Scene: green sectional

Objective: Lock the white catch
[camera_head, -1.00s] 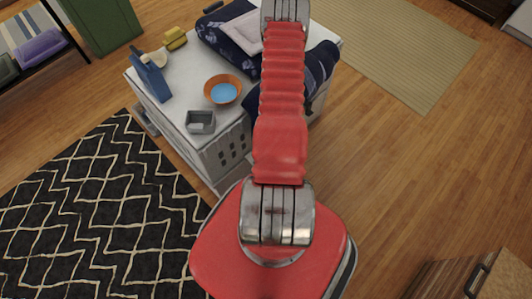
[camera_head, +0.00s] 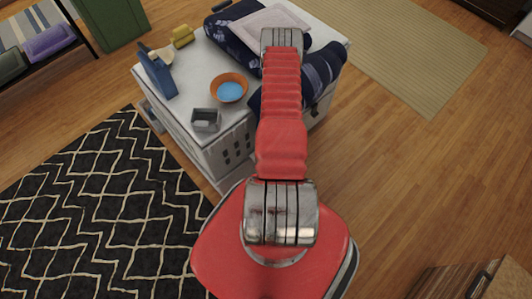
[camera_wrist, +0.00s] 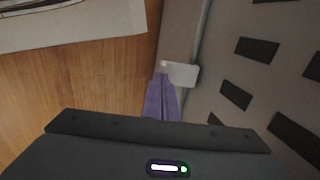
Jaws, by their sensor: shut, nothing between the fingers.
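The white catch (camera_wrist: 183,74) shows in the wrist view as a small pale tab at the edge of the grey slotted wall of the white cabinet (camera_wrist: 212,80). My gripper (camera_wrist: 161,76) has purple fingers, shut and empty, with the tips just left of the catch. I cannot tell whether they touch it. In the head view the white cabinet (camera_head: 186,110) stands beyond my red arm. My gripper and the catch are hidden there.
Wooden floor (camera_head: 400,170) is open to the right. A black patterned rug (camera_head: 95,210) lies left.

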